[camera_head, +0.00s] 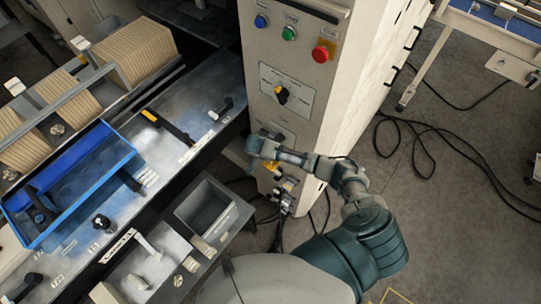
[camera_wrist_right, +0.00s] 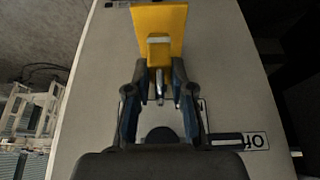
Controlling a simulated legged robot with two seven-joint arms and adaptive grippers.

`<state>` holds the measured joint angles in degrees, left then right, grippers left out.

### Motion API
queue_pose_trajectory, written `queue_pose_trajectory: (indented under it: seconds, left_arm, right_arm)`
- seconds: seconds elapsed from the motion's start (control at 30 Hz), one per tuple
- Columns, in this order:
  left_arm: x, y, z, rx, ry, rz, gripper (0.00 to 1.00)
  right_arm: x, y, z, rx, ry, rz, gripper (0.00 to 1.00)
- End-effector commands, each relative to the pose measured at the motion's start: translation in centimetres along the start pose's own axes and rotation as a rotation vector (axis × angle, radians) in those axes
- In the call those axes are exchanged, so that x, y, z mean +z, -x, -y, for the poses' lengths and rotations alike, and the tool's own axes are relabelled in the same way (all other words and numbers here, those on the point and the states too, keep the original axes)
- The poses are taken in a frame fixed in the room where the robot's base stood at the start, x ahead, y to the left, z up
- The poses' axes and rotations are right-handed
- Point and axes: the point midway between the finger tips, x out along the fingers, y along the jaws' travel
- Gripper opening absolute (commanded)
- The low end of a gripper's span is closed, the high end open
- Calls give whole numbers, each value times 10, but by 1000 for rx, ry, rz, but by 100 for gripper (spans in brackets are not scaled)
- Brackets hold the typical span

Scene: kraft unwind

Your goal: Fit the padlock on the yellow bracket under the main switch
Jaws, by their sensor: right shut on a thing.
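The main switch (camera_head: 281,94) is a black knob on a pale plate on the grey cabinet front. Below it, my right gripper (camera_head: 256,149) is close to the cabinet face, with a little yellow (camera_head: 272,167) showing beside it. In the wrist view a broad yellow plate, seemingly the bracket (camera_wrist_right: 160,18), stands beyond the fingertips. My right gripper (camera_wrist_right: 160,78) is shut on a small yellow block with a pale band, seemingly the padlock (camera_wrist_right: 159,53). The block overlaps the plate in view; I cannot tell whether they touch or are joined. My left gripper is out of view.
A red stop button (camera_head: 320,54), green button (camera_head: 289,33) and blue button (camera_head: 261,21) sit above the switch. Left are a bench with a blue tray (camera_head: 110,137) and a grey open bin (camera_head: 232,213). Cables (camera_head: 430,135) lie on the floor at right.

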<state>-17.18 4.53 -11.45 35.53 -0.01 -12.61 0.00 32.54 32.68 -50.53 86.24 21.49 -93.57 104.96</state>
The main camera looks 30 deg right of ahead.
Motion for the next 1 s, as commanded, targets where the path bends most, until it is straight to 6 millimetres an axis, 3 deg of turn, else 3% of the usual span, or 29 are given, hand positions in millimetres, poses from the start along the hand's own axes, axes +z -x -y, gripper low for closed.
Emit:
queue_pose_trajectory:
  seconds: [1.0]
  left_arm:
    - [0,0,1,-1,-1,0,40]
  right_arm:
    - [5,-7,1,0,0,1,0]
